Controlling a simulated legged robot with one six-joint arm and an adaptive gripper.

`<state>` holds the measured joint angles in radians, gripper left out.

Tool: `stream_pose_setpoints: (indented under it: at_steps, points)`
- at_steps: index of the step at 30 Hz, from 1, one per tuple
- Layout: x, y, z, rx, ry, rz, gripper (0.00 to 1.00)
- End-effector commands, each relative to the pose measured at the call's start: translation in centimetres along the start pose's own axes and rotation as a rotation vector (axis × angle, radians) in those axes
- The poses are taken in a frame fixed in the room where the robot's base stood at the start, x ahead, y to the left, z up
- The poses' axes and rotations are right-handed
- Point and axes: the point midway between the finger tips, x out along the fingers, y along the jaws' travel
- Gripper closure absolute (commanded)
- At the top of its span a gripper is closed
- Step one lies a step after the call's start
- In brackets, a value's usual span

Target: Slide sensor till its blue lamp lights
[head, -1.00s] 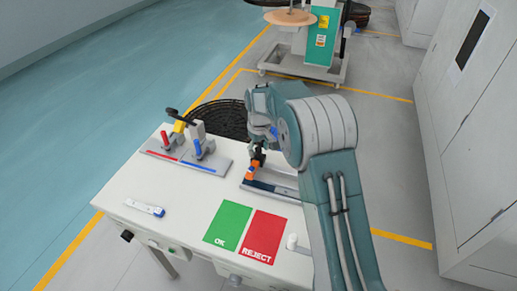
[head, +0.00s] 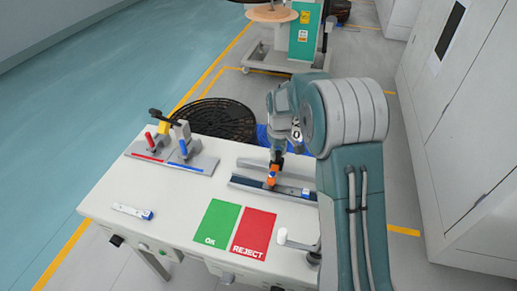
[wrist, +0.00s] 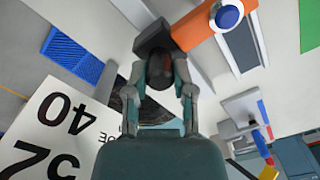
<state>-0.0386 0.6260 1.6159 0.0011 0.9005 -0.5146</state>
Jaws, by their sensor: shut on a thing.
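The sensor (head: 271,178) is a small orange block on a grey rail with a dark strip (head: 245,183) on the white table. It stands part way along the rail, apart from both ends. In the wrist view the orange sensor body (wrist: 200,28) carries a round lamp (wrist: 229,16) with a blue dome and pale rim; I cannot tell whether it glows. My gripper (wrist: 160,75) is shut on the sensor's dark upper part. In the head view my gripper (head: 277,158) is above the sensor, and its fingers are small and partly hidden.
A green OK card (head: 217,223) and red REJECT card (head: 254,233) lie in front. A white peg (head: 283,236) stands beside REJECT. A blue-ended white device (head: 132,212) lies front left.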

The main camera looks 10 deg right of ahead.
Motion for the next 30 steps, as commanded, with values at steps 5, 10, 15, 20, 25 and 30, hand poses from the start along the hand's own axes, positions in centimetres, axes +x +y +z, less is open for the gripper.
stream_pose_setpoints:
  at_steps: [5,10,15,20,25,30]
  points:
    - [0.1,0.6,0.8,0.000,-0.001,0.001,1.00]
    - [0.2,0.5,0.8,-0.001,-0.001,0.001,1.00]
    - [0.2,0.5,0.8,-0.001,-0.001,0.001,0.33]
    - [0.1,0.5,0.8,-0.001,0.000,0.001,0.33]
    - [0.0,0.5,0.8,-0.001,0.001,0.001,0.33]
    - [-1.5,0.5,0.7,-0.001,0.003,0.003,0.33]
